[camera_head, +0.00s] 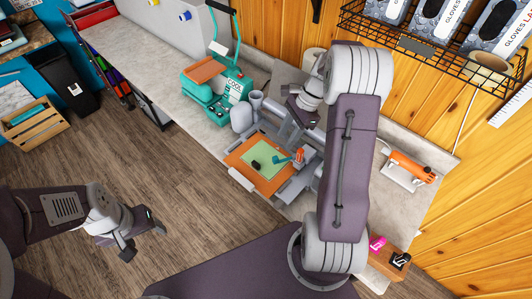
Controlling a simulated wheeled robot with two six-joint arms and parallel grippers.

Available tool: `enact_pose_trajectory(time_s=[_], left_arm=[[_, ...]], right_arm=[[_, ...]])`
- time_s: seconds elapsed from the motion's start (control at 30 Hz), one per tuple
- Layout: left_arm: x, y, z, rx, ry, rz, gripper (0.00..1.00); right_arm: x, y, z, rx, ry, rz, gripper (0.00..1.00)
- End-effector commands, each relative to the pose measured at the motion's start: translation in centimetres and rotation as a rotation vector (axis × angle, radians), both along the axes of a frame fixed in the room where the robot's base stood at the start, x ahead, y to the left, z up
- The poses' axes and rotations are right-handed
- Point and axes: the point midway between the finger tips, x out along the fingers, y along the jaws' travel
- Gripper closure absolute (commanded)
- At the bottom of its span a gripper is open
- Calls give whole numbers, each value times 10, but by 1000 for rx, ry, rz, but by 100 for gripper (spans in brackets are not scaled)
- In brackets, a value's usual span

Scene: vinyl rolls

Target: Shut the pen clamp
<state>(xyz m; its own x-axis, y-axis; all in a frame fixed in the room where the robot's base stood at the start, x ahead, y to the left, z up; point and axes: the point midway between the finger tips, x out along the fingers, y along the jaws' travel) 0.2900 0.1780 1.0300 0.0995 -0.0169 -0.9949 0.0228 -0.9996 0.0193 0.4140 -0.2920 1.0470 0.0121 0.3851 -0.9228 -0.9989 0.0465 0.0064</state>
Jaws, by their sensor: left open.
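A grey cutting machine (243,180) stands on the counter, with an orange mat and a green sheet (262,158) on it. A small teal and orange part (297,157) sits at the right side of the sheet; it may be the pen clamp, but it is too small to tell whether it is open. My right gripper (288,122) reaches in from above, just behind the machine and above its grey body. Its fingertips are too small to read. My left gripper (140,243) is open and empty over the wooden floor, well left of the counter.
A teal heat press (215,88) stands behind the machine, beside a grey jug (241,117). An orange tool (408,166) lies on the counter at right. A wire shelf (430,45) hangs on the wall above. My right arm hides the counter right of the machine.

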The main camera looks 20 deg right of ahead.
Motion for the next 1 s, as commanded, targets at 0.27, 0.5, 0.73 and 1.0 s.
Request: enact_pose_trajectory(time_s=[0.27,0.5,0.73,1.0], left_arm=[[0,0,2,0,0,0,33],[0,0,4,0,0,0,33],[0,0,5,0,0,0,33],[0,0,5,0,0,0,33]], right_arm=[[-1,10,-23,0,3,3,60],[0,29,-67,-1,2,4,60],[1,35,-83,-3,-1,3,60],[1,35,-83,-3,-2,2,82]])
